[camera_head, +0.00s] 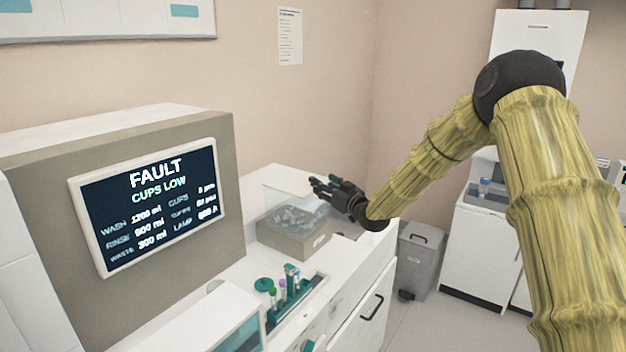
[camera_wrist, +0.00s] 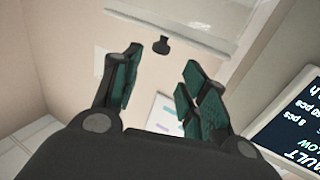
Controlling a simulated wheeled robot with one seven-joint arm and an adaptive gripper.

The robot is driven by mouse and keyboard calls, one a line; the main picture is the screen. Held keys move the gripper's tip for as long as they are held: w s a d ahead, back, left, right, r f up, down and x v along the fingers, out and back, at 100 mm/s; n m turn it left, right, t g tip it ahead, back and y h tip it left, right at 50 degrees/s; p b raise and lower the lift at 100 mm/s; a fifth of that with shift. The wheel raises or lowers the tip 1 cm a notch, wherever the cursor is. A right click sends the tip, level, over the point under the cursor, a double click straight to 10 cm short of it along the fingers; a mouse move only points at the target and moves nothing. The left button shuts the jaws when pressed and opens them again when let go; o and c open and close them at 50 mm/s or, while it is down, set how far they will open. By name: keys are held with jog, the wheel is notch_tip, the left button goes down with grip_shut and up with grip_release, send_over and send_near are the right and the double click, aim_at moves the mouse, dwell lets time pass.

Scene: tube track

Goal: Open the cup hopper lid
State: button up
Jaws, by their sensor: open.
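The cup hopper (camera_head: 297,243) is a grey-beige box on the white counter in the head view, with pale bluish cups (camera_head: 292,219) inside. In the wrist view my gripper (camera_wrist: 162,66) is open, with teal pads apart and nothing held. A small black knob (camera_wrist: 161,45) shows just beyond the fingertips, roughly between them. I cannot tell whether the fingers touch the lid.
The analyser screen (camera_head: 150,205) reads FAULT, CUPS LOW and stands left of the hopper. A tube rack (camera_head: 285,295) with several tubes lies in front of the hopper. A grey bin (camera_head: 418,262) stands on the floor to the right. The wall is behind the counter.

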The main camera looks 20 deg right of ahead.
jog(key=x, duration=0.2)
jog(key=p+x, duration=0.1)
jog(key=x, duration=0.1)
jog(key=f+p+x, duration=0.1)
jog(key=x, duration=0.1)
jog(key=shift+w+f, duration=0.15)
jog(key=shift+w, duration=0.4)
jog(key=shift+r, duration=0.55)
jog(key=shift+w+a+f, duration=0.1)
jog(key=shift+w+f, duration=0.2)
jog(key=shift+f, duration=0.1)
jog(key=shift+s+r, duration=0.15)
jog(key=shift+s, duration=0.05)
jog(key=c, duration=0.4)
grip_shut()
